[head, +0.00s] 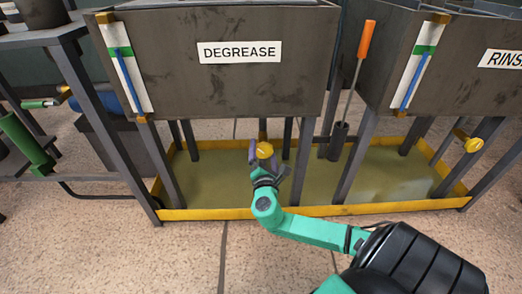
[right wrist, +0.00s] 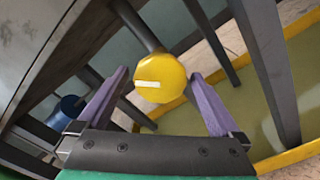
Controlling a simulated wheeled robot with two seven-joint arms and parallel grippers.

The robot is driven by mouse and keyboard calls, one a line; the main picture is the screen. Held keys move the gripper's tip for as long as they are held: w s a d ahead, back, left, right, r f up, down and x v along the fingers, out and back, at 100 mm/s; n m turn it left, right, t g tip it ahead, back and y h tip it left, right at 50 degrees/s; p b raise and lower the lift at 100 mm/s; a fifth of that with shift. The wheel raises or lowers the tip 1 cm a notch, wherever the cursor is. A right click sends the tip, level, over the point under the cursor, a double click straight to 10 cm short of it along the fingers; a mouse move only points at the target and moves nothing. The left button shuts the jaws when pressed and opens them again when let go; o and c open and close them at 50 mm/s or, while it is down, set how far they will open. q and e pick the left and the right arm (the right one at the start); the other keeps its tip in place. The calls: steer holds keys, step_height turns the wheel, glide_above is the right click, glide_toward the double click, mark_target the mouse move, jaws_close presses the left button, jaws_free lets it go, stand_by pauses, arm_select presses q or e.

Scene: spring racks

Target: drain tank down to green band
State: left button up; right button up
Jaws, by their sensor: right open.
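The dark DEGREASE tank (head: 220,85) stands on legs in the head view. Its slanted white gauge (head: 107,40) has a green band (head: 126,51) and a blue column (head: 131,82) whose top appears to be at the band. A round yellow valve knob (head: 264,150) sits below the tank; it also shows in the right wrist view (right wrist: 160,85), with a near-horizontal white mark on its face. My right gripper (head: 268,172) is open in front of the knob, its purple fingers either side and apart from it. My left gripper is not in view.
A yellow-rimmed basin (head: 240,213) holds murky liquid below the tanks. The RINSE tank (head: 460,75) at right has its own gauge and yellow knob (head: 474,145). An orange-handled tool (head: 367,40) stands between the tanks. Rack legs flank the knob. The front floor is clear.

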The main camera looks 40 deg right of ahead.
mark_target(263, 145)
steer(key=x, duration=0.4)
steer(key=shift+b, duration=0.35)
steer(key=shift+s, duration=0.1)
steer(key=c, duration=1.3)
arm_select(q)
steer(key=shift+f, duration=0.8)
arm_select(e)
steer(key=shift+o, duration=0.2)
